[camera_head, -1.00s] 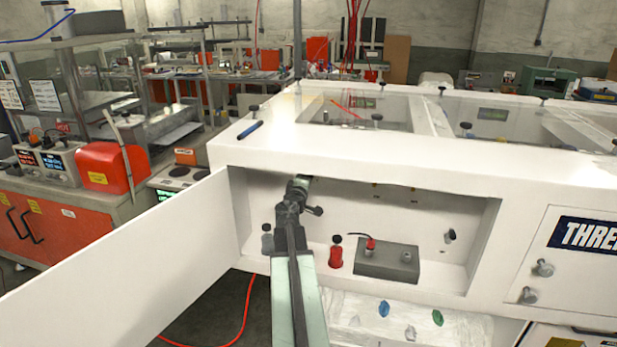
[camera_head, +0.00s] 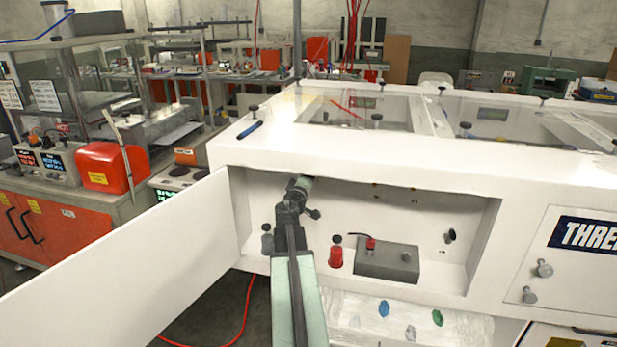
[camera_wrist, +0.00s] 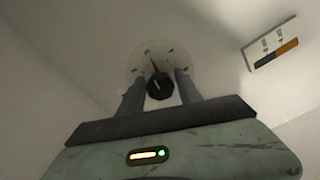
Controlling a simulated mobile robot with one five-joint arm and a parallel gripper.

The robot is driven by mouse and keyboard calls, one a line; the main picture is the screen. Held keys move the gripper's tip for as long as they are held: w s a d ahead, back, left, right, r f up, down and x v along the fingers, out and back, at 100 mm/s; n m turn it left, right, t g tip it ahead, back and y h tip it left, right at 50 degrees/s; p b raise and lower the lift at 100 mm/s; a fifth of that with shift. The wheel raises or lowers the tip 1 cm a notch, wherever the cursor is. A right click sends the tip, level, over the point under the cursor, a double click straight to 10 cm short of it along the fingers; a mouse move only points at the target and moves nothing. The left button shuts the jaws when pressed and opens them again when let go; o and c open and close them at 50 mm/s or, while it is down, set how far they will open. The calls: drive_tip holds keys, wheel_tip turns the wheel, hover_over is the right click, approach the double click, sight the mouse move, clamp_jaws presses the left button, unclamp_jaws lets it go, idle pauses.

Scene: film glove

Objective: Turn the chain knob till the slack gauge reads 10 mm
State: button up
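In the wrist view a dark knob (camera_wrist: 159,86) stands out from a round pale plate (camera_wrist: 140,58) with a thin red pointer and small marks. My gripper (camera_wrist: 162,72) has one finger on each side of the knob. The left finger looks very close to it and a narrow gap seems to show on the right, so I cannot tell whether they press on it. A label with an orange and black bar (camera_wrist: 275,54) is at upper right; its writing is too small to read. In the head view my gripper (camera_head: 306,183) reaches into the open bay, and the knob is hidden.
The white machine (camera_head: 420,170) has an open door (camera_head: 120,255) at left. In the bay are a red bottle-like part (camera_head: 336,255) and a grey box (camera_head: 387,262), right of my arm. A black knob (camera_head: 450,236) is on the back wall. A pen (camera_head: 250,130) lies on top.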

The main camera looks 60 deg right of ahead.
drive_tip(key=shift+o, duration=0.5)
drive_tip(key=v, duration=0.7)
drive_tip(key=shift+s+a, duration=0.2)
drive_tip(key=shift+a, duration=0.15)
